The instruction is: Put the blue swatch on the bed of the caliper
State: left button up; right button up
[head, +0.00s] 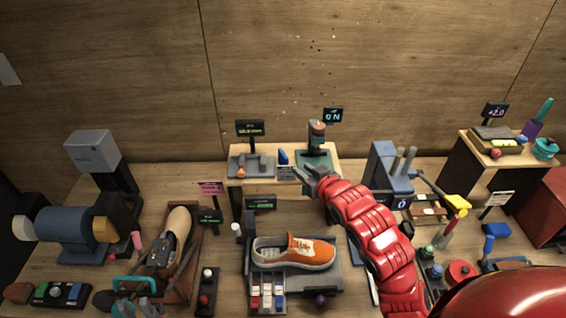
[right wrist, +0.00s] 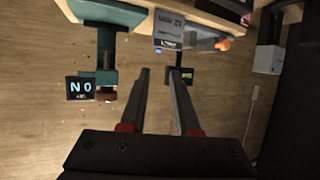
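The blue swatch (head: 283,157) stands upright on the back shelf in the head view, between the caliper and a green press-like device. The caliper (head: 250,168) is a low grey device with an orange knob at the shelf's left. Its bed looks bare. In the right wrist view the picture is turned over, and the caliper (right wrist: 215,40) is at the top. My right gripper (head: 307,178) is at the shelf's front edge, just right of and in front of the swatch. Its fingers (right wrist: 161,72) are apart and empty. My left gripper is out of view.
A small grey label block (head: 286,173) sits at the shelf (head: 330,172) edge near my fingers. An orange sneaker (head: 293,252) lies below. A blue-grey machine (head: 384,170) stands at right.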

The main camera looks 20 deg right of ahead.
aim_at(286, 157)
jog(key=b+x, duration=0.4)
jog(key=x, duration=0.5)
jog(key=shift+w+d+f+b, duration=0.15)
jog(key=shift+f+b, duration=0.1)
jog(key=shift+b, duration=0.15)
jog(key=shift+w, duration=0.45)
jog(key=b+x, duration=0.3)
jog(key=x, duration=0.2)
jog(key=shift+w+f, duration=0.1)
jog(key=shift+w, duration=0.05)
jog(key=shift+c, duration=0.2)
grip_shut()
